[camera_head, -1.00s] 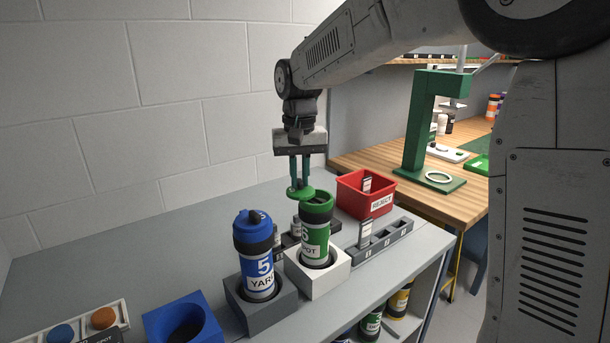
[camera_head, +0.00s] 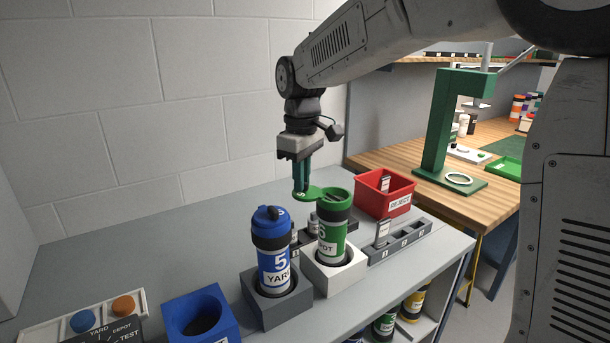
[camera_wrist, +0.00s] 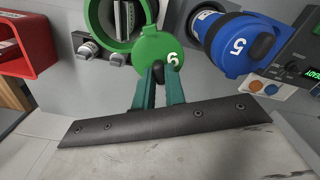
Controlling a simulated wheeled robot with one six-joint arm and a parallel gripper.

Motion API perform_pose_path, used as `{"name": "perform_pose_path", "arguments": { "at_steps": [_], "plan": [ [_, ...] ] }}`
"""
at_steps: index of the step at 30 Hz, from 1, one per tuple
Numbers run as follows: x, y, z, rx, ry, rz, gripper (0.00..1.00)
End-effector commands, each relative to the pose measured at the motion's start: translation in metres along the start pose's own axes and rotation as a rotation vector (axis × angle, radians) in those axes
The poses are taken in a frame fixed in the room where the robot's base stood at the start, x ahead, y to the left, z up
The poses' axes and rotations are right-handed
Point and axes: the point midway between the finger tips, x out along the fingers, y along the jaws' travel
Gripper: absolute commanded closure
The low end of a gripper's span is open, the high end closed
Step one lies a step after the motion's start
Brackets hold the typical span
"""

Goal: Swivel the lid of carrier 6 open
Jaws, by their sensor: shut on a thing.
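The green carrier (camera_head: 332,235) stands upright in a white block holder (camera_head: 330,278). Its round green lid (camera_head: 310,193) is swung out to the left side of the mouth in the head view. In the wrist view the lid (camera_wrist: 155,47) shows the number 6 and a dark knob, and the carrier's open mouth (camera_wrist: 122,18) lies beside it with something pale inside. My gripper (camera_head: 301,188) is above the lid, its green fingers shut on the lid's knob (camera_wrist: 172,50). The fingers also show in the wrist view (camera_wrist: 159,77).
A blue carrier marked 5 (camera_head: 272,255) stands close on the left in a grey holder (camera_head: 278,302). A red reject bin (camera_head: 383,192) and a grey slotted rack (camera_head: 400,240) are to the right. A blue holder (camera_head: 200,315) is at front left.

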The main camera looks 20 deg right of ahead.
Motion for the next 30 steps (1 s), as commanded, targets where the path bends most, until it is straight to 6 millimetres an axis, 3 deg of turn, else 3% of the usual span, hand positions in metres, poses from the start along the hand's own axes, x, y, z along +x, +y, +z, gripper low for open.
{"name": "perform_pose_path", "arguments": {
  "at_steps": [12, 30],
  "plan": [
    [0.0, -0.011, 0.001, -0.229, 0.0, 0.0, 1.0],
    [0.0, -0.013, 0.002, -0.277, 0.0, 0.0, 1.0]
  ]
}}
